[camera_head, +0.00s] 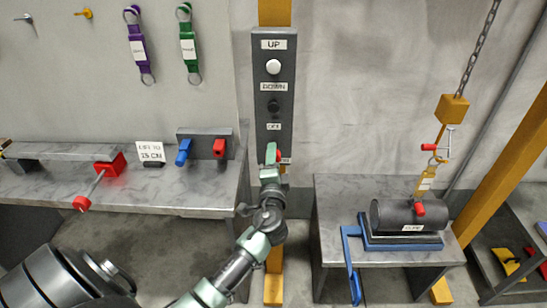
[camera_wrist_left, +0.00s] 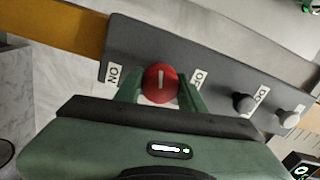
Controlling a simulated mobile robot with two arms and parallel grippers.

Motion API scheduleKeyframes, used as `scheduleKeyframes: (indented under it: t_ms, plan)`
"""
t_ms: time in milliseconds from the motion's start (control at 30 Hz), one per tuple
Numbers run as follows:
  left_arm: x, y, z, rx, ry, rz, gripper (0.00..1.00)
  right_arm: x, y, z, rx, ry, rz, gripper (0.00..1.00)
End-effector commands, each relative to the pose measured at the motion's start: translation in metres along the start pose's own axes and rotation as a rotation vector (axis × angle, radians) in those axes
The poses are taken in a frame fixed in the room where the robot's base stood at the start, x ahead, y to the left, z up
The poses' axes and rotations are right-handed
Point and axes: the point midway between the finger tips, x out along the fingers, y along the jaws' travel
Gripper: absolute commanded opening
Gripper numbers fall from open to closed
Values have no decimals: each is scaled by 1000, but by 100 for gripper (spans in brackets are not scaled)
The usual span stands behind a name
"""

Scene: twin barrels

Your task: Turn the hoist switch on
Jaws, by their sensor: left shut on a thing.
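A grey control panel (camera_head: 273,100) stands upright on a yellow post. Low on it is a round red switch knob (camera_wrist_left: 160,83), between the OFF label (camera_head: 273,127) and the ON label (camera_wrist_left: 114,75). In the wrist view its white mark lies roughly across the line between those labels. My left gripper (camera_head: 270,160) reaches up to the panel and is shut on the knob, one finger on each side. In the head view the fingers hide much of the knob (camera_head: 279,156). My right gripper is not in view.
Above the knob are a black DOWN button (camera_head: 273,106) and a white UP button (camera_head: 273,67). A workbench (camera_head: 200,190) with red and blue tools is at left. At right, a dark cylinder (camera_head: 395,213) lies on a blue cradle below the hoist chain (camera_head: 477,55).

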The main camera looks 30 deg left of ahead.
Motion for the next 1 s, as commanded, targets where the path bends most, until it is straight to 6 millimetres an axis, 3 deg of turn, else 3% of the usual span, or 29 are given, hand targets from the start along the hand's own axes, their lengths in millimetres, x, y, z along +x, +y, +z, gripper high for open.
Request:
scheduleKeyframes:
  t_ms: [433,1000]
  plan:
    - [0,0,0,290,8,-1,0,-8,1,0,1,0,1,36]
    - [0,1,0,362,11,-2,0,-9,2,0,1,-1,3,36]
